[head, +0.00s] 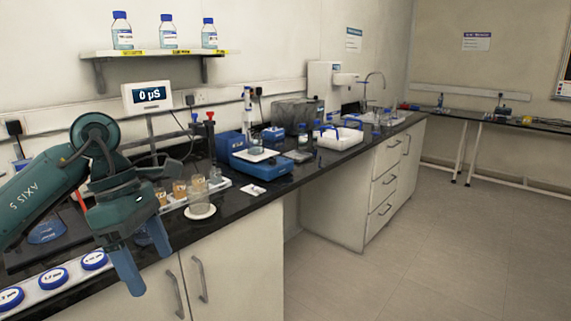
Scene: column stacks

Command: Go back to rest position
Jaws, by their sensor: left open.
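My left gripper (143,258) is open, with its two blue fingers pointing down and apart in front of the near bench edge. I see nothing held between the fingers. Its teal arm comes in from the left and hides part of the black bench top (262,190). My right gripper is not in view.
Beside the gripper are a white tray (222,184) with several small vessels and a white round dish (200,211). A white strip (62,282) with blue-rimmed round pieces lies at lower left. A meter (147,96) reads "0 µS". The floor (430,240) at right is clear.

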